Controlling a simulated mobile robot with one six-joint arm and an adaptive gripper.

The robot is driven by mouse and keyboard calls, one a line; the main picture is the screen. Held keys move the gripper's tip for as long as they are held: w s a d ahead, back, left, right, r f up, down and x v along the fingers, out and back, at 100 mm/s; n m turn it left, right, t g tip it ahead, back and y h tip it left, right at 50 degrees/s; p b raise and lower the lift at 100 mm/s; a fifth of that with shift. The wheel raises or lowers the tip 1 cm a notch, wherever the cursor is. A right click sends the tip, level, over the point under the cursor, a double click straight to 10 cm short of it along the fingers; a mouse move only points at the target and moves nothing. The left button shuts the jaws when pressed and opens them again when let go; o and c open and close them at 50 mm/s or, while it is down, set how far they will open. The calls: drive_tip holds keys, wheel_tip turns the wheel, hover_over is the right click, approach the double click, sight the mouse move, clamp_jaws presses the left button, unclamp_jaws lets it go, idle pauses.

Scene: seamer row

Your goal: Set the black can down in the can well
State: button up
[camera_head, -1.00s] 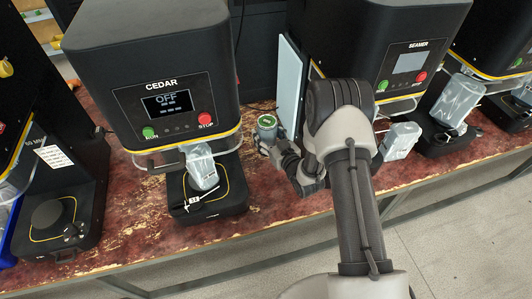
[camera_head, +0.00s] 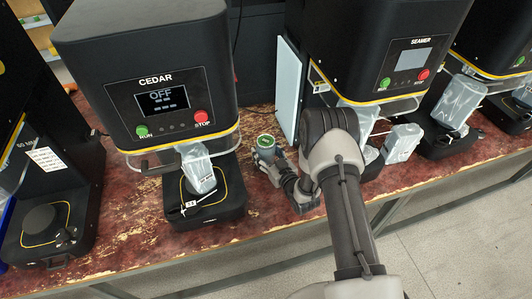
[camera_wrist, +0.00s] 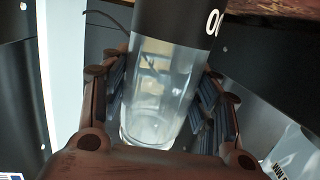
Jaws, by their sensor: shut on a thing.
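My gripper (camera_head: 270,160) is shut on a can (camera_head: 265,142) held upright over the bench, between the CEDAR machine and the SEAMER machine. In the head view the can shows a green top and a greyish side. In the wrist view the can (camera_wrist: 165,90) has a clear lower part and a black band with white lettering at the top of the picture. My gripper's fingers (camera_wrist: 160,100) lie on both sides of the clear part. I cannot tell for certain which part is the can well; the CEDAR base (camera_head: 207,212) has a platform under a clear guard (camera_head: 198,168).
The CEDAR machine (camera_head: 150,60) reads OFF, with a RUN and a STOP button. The SEAMER machine (camera_head: 400,30) stands right, with a pale panel (camera_head: 288,90) at its left side. Another base (camera_head: 45,230) is at the left. The worn red bench (camera_head: 125,215) has a front edge.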

drive_tip(key=shift+f, duration=0.15)
drive_tip(key=o, duration=1.5)
